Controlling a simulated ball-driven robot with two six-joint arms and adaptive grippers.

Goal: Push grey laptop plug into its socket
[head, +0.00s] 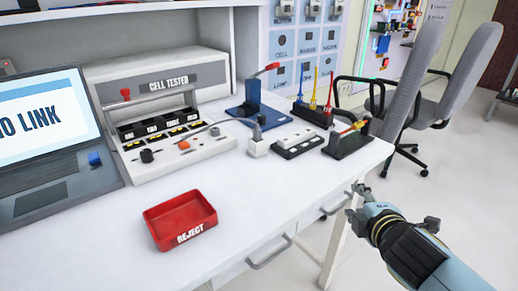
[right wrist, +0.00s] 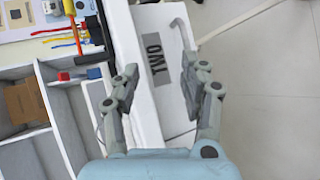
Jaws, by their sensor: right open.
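A small white block with a grey top (head: 257,142) stands on the desk right of the cell tester; I cannot tell whether that top is the grey plug. The laptop (head: 42,140) is at the left, its screen reading "NO LINK", with a blue piece (head: 94,158) at its right side. I cannot make out its socket. My right gripper (head: 358,202) is beyond the desk's front edge, well apart from these things. My left gripper is not in view.
A red reject tray (head: 180,219) sits near the front. The cell tester (head: 175,130), a blue stand (head: 258,108), a white socket strip (head: 298,143) and black tool racks (head: 348,143) crowd the back and right. The desk between tray and strip is clear. An office chair (head: 400,80) stands beyond.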

